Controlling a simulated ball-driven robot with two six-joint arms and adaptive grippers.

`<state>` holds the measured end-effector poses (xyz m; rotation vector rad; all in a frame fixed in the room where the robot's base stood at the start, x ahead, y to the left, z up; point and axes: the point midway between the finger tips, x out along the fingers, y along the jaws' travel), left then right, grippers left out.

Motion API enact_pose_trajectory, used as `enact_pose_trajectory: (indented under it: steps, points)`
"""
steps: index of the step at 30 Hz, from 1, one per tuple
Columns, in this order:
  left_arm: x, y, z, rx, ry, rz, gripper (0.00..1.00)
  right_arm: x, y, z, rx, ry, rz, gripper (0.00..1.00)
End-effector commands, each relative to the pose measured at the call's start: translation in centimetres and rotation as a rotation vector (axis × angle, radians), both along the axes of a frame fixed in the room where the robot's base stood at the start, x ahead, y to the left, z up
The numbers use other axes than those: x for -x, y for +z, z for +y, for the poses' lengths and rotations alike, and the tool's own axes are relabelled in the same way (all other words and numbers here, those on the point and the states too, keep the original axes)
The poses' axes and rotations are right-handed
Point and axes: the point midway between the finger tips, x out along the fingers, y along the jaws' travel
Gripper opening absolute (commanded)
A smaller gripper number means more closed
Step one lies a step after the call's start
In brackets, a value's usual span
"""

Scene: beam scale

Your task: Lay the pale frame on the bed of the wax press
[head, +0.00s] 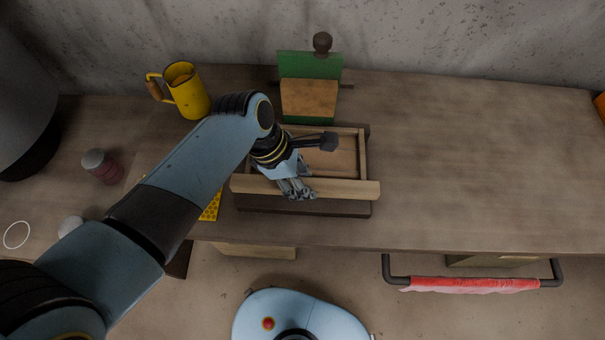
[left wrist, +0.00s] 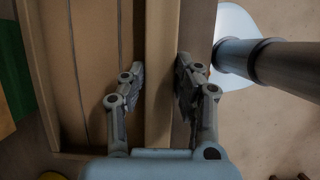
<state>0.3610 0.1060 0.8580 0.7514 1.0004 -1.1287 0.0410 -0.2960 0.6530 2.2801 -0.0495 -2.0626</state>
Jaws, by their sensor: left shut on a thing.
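The pale frame (head: 350,190) is a wooden rectangle over the dark bed (head: 345,208) of the wax press. Its near bar runs left to right and extends past the bed's right end. I cannot tell whether the frame rests fully on the bed. The press's green lid (head: 295,65), with a tan panel and a dark knob, stands raised behind. My left gripper (head: 300,192) is shut on the near bar; in the left wrist view its fingers (left wrist: 157,92) lie either side of that bar (left wrist: 160,50). My arm hides the frame's left part. My right gripper is out of view.
A yellow mug (head: 188,95) stands at the back left, with a dark red jar (head: 101,166) farther left. A yellow honeycomb sheet (head: 211,207) lies left of the press, partly hidden. A red cloth (head: 475,285) hangs on a front rail.

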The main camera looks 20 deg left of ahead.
Motion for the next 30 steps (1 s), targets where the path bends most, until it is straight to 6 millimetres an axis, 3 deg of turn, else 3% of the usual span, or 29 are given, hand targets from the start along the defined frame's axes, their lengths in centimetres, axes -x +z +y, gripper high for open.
enact_pose_trajectory:
  steps: [11,15,24,30]
  points:
    - [0.0,0.1,0.0,0.001,-0.002,-0.001,0.0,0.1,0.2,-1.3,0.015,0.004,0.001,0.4]
    - [0.0,0.3,0.0,0.0,-0.002,-0.003,0.0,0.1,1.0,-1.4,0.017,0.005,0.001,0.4]
    - [0.0,-2.9,0.0,0.0,-0.001,-0.002,0.0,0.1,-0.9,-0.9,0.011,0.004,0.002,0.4]
    - [0.0,-3.7,0.0,-0.001,-0.002,-0.004,0.0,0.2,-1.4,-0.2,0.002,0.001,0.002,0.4]
